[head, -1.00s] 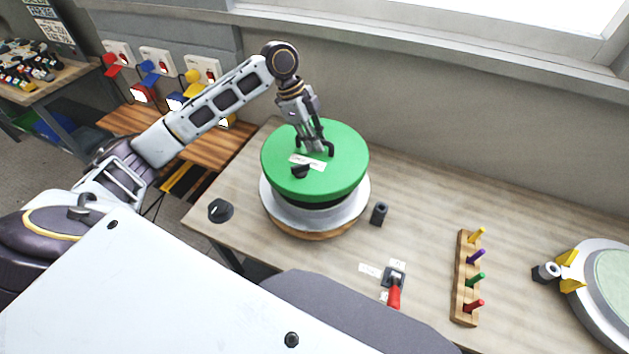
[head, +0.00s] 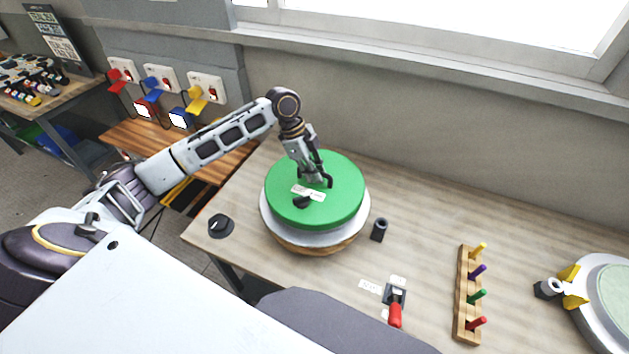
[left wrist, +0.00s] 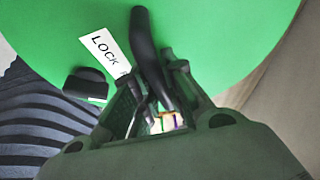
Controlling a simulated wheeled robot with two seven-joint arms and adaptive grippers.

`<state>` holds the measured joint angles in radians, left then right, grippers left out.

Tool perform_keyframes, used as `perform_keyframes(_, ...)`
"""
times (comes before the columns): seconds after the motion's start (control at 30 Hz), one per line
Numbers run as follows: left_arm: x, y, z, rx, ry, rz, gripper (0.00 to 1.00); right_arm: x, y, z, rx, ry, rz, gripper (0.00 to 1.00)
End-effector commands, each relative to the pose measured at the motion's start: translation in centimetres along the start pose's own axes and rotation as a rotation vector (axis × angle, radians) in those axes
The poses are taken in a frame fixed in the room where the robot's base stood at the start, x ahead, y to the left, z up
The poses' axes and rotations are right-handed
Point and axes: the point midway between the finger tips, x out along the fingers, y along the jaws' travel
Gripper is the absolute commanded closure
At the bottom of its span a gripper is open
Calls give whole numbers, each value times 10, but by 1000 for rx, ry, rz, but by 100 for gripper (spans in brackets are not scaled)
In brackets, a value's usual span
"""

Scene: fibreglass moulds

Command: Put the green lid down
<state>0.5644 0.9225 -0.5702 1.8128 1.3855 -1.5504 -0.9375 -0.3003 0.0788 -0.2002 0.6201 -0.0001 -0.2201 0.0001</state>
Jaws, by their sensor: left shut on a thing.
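The green lid (head: 340,193) is a round disc with a white label and a small black knob on top. It lies flat on, or very close over, the round grey-white mould (head: 268,222), and covers most of it. My left gripper (head: 317,181) is over the lid's middle, shut on the lid. In the left wrist view, the lid (left wrist: 220,40) fills the upper part, with a label reading "LOCK". My right gripper is not in view.
A black dial (head: 221,225) sits left of the mould and a dark cylinder (head: 379,229) to its right. Bare table (head: 420,220) lies between.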

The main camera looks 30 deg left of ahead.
Motion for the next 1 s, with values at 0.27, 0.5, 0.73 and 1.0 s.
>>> perform_keyframes(0.27, 11, 1, 5, 0, 1, 2, 100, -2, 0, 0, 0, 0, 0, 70)
perform_keyframes(0.5, 32, 0, 13, 0, 1, 0, 100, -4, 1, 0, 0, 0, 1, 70)
perform_keyframes(0.73, 34, 0, 14, 1, 0, -1, 100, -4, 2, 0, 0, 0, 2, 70)
perform_keyframes(1.0, 35, 0, 14, 0, 0, 0, 73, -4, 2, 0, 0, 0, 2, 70)
